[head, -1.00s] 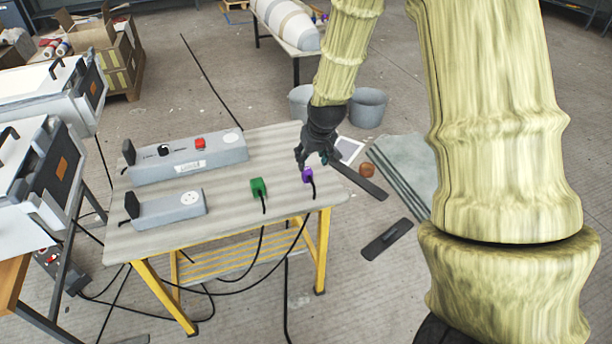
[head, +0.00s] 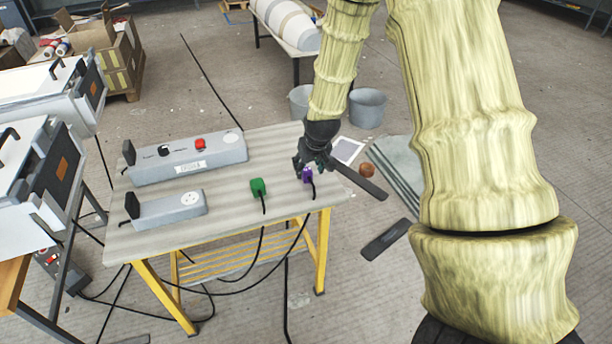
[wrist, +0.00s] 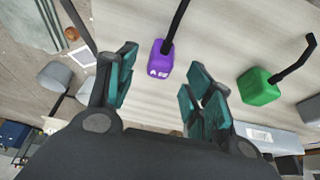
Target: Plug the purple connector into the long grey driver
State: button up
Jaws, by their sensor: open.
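The purple connector (head: 308,175) stands near the right end of the table, with a black cable running from it over the front edge. In the wrist view the purple connector (wrist: 160,60) lies beyond and between the open fingertips, apart from them. My gripper (head: 310,167) is open and empty, just above and behind the connector; its fingers also show in the wrist view (wrist: 162,85). The long grey driver (head: 190,158) lies along the back left of the table, with a red button, a black knob and a round pale socket (head: 230,137) at its right end.
A green connector (head: 258,187) with a cable stands left of the purple one. A shorter grey driver (head: 168,208) with a round socket lies at the front left of the table (head: 230,205). The tabletop between drivers and connectors is clear.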

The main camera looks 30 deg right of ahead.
aim_at(308, 170)
jog(key=shift+x, duration=1.95)
jog(key=c, duration=1)
